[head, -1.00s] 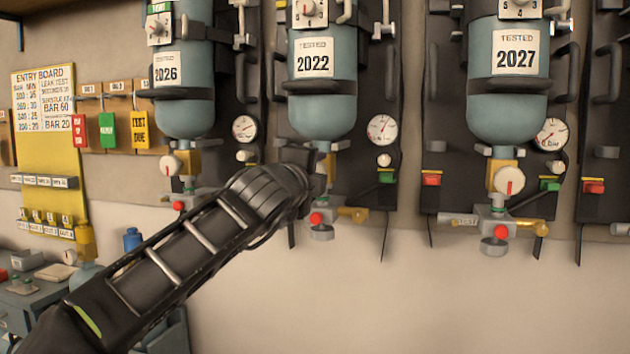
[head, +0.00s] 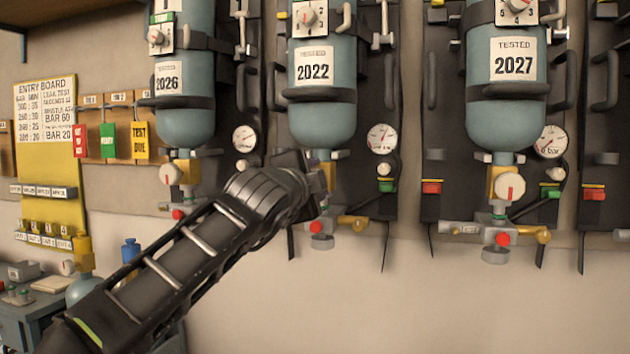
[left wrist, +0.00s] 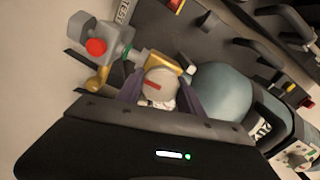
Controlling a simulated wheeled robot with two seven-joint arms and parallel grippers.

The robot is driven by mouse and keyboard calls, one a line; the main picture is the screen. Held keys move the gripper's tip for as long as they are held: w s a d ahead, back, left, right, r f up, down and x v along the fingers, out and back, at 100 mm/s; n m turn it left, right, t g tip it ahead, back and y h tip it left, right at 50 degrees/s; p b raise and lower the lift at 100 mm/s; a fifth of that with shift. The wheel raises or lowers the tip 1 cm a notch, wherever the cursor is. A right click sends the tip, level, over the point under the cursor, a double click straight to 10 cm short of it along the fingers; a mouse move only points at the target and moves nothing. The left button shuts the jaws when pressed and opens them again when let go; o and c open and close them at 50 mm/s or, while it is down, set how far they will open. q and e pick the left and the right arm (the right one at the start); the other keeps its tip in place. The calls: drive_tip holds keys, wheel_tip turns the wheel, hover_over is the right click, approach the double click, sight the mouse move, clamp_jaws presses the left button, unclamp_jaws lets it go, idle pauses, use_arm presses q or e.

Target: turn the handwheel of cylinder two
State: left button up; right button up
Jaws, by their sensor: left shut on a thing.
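The middle cylinder (head: 323,112), with a 2022 label, hangs upside down on its dark backplate. Its handwheel (left wrist: 160,84) is pale with a red mark and shows in the left wrist view between the dark fingers. My left gripper (left wrist: 160,94) is shut on this handwheel. In the head view my left gripper (head: 318,178) is at the valve under the cylinder and hides the handwheel. A grey fitting with a red knob (head: 316,227) and a brass end shows just below the gripper. My right gripper is not in view.
The 2026 cylinder (head: 185,118) hangs to the left and the 2027 cylinder (head: 507,112) to the right, each with its own handwheel. A pressure gauge (head: 382,138) sits right of the gripper. The wall below the cylinders is bare.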

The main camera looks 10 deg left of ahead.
use_arm(q)
drive_tip(key=shift+f, duration=0.15)
drive_tip(key=o, duration=1.4)
drive_tip(key=s+b, duration=0.2)
drive_tip(key=s, duration=0.5)
drive_tip(key=shift+s+a, duration=0.15)
drive_tip(key=shift+s, duration=0.25)
